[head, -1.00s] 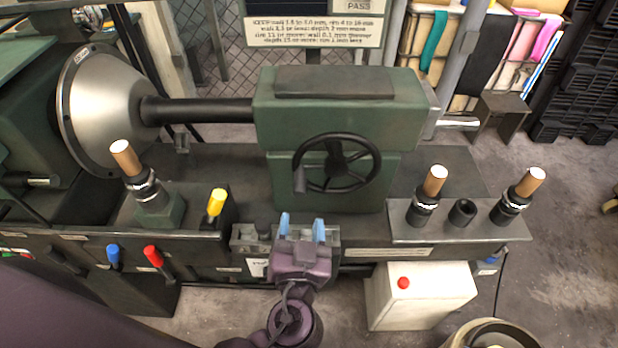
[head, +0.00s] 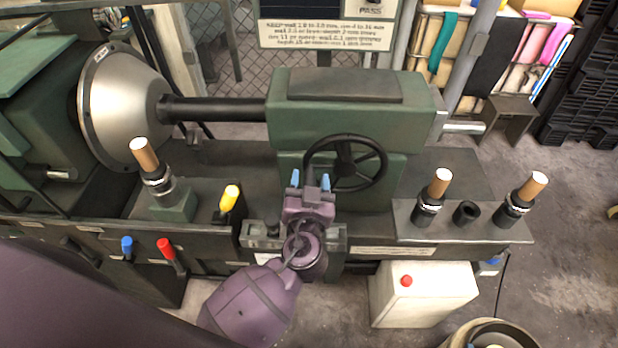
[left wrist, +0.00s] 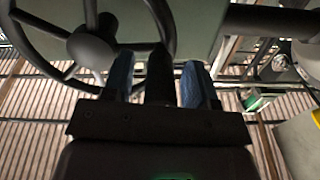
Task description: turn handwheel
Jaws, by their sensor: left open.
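The black handwheel (head: 374,165), with a ring rim and spokes, is mounted on the front of the green tailstock (head: 350,108). It also shows at the upper left of the left wrist view (left wrist: 62,68). My left gripper (head: 311,180), with blue fingertips, is open at the wheel's lower left. In the left wrist view my gripper's two blue fingers (left wrist: 157,82) stand apart. The wheel's dark handle (left wrist: 160,72) shows between them; I cannot tell whether either finger touches it. In the head view my gripper hides the handle. My right gripper is not in view.
A metal bowl form (head: 120,105) sits on the spindle at the left. Wooden-handled tools (head: 437,185) stand on the right shelf. A yellow-handled lever (head: 229,199) and a red lever (head: 167,250) are left of my arm. A white box (head: 425,300) stands below.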

